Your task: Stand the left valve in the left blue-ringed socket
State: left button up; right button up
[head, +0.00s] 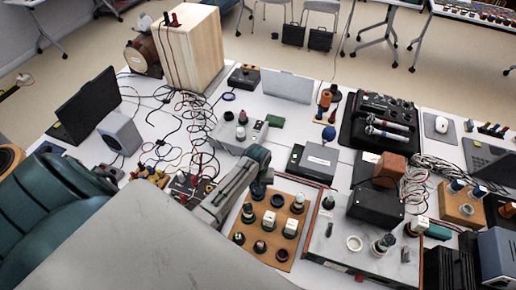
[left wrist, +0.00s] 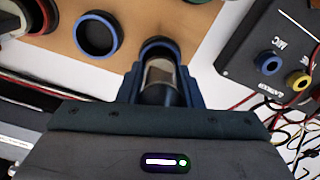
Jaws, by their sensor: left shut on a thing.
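My left gripper (left wrist: 158,88) is shut on a valve (left wrist: 160,72), a clear glass tube with a grey-brown inside, held between its blue fingers. The left blue-ringed socket (left wrist: 158,44) lies right at the valve's far end in the left wrist view. I cannot tell whether the valve's base is inside the ring or just above it. A second blue-ringed socket (left wrist: 97,34) beside it looks empty. In the head view my left gripper (head: 259,178) is over the top left of the tan board (head: 246,246), and the arm hides the valve. My right gripper is not in view.
Several other valves, white-topped pieces and dark rings stand on the board. A black box with jacks (left wrist: 268,50) and loose cables lies close beside the gripper. A grey amplifier chassis (head: 330,246) stands right of the board.

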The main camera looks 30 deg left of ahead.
pick_arm(q)
jog(key=shift+f, duration=0.2)
jog(key=o, duration=0.9)
jog(key=shift+o, duration=0.7)
jog(key=shift+r, duration=0.15)
jog(key=shift+r, duration=0.6)
notch_tip(320, 180, up, 10)
jog(key=b, duration=0.3)
jog(key=shift+r+b, duration=0.25)
jog(key=shift+b, duration=0.05)
jog(key=shift+r, duration=0.4)
jog(key=shift+f, duration=0.1)
